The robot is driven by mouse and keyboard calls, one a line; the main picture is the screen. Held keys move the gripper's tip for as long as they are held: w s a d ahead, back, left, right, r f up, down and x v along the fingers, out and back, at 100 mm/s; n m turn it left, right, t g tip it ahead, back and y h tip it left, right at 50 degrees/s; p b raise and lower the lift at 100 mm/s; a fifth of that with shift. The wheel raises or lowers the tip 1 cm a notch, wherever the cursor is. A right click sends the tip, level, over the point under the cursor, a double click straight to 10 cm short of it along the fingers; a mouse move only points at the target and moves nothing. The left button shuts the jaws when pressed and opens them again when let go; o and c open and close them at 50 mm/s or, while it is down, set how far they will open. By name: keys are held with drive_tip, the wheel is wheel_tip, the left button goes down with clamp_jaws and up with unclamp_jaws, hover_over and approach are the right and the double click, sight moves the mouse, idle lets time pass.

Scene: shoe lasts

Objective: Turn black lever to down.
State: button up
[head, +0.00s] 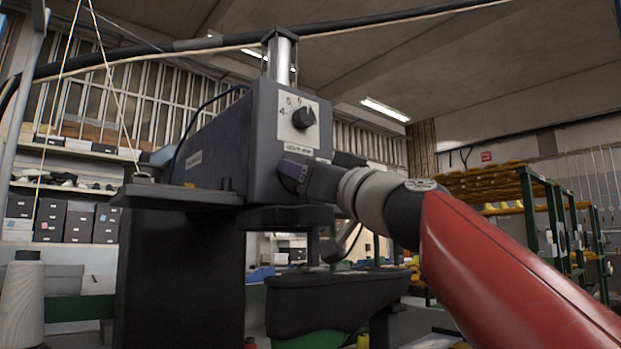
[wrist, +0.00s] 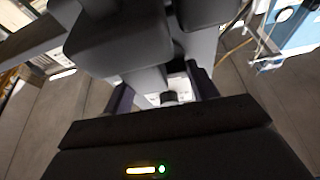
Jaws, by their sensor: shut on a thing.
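A dark grey machine head (head: 220,140) fills the middle of the head view, with a black knob (head: 304,118) on a pale numbered dial plate on its front. My gripper (head: 296,176) is at the front face, below this dial, and covers that spot. In the wrist view my gripper (wrist: 165,96) shows at the picture's middle, with a small black piece, seemingly the black lever (wrist: 168,98), between its fingers. It is shut on this piece. The lever's angle cannot be told, as my gripper hides most of it.
A black machine bed (head: 335,285) stands below the head, close under my arm. A spool of pale thread (head: 26,300) is at the lower left. A green-framed rack (head: 540,210) stands at the right. Shelves with boxes (head: 80,220) are at the back left. A dark cable crosses above.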

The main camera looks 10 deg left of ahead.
drive_tip(key=m+h+p, duration=0.1)
drive_tip(key=m, duration=0.1)
drive_tip(key=m+t+h, duration=0.1)
drive_tip(key=m, duration=0.1)
drive_tip(key=shift+s+a+r+p, duration=0.1)
drive_tip(key=shift+r+p, duration=0.05)
drive_tip(key=shift+p, duration=0.2)
drive_tip(key=shift+m+t+h+p, duration=0.5)
drive_tip(key=shift+m+p, duration=0.05)
drive_tip(key=shift+m, duration=1.05)
drive_tip(key=o, duration=1)
drive_tip(key=b+v, duration=0.3)
drive_tip(key=v, duration=0.5)
drive_tip(key=shift+b, duration=0.35)
